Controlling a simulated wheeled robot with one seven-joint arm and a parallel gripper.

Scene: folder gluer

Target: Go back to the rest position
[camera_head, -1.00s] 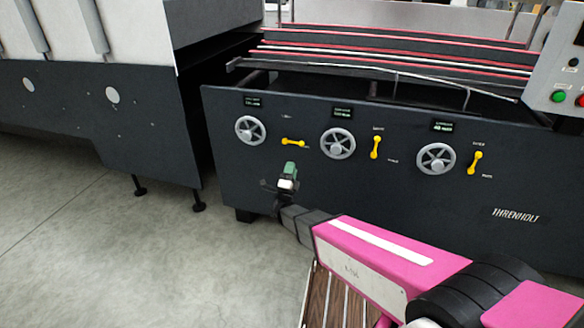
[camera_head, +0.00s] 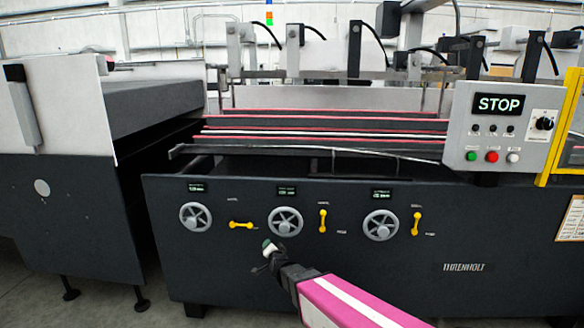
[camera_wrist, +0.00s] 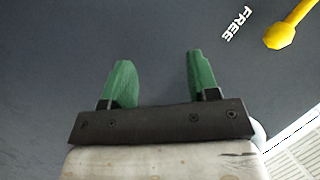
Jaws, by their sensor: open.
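My gripper (camera_head: 268,246) is in front of the dark machine panel (camera_head: 340,265), just below and left of the middle handwheel (camera_head: 285,221). In the wrist view its two green fingers (camera_wrist: 160,83) stand apart with nothing between them. Past them is the plain dark panel, with the word FREE and the end of a yellow lever (camera_wrist: 281,36) at the top right. My pink arm reaches in from the bottom of the head view.
Left (camera_head: 196,217) and right (camera_head: 381,226) handwheels sit on the panel, each handwheel with a yellow lever at its right. A control box (camera_head: 501,125) reads STOP. Another machine section (camera_head: 60,185) stands at left. Floor shows at lower left.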

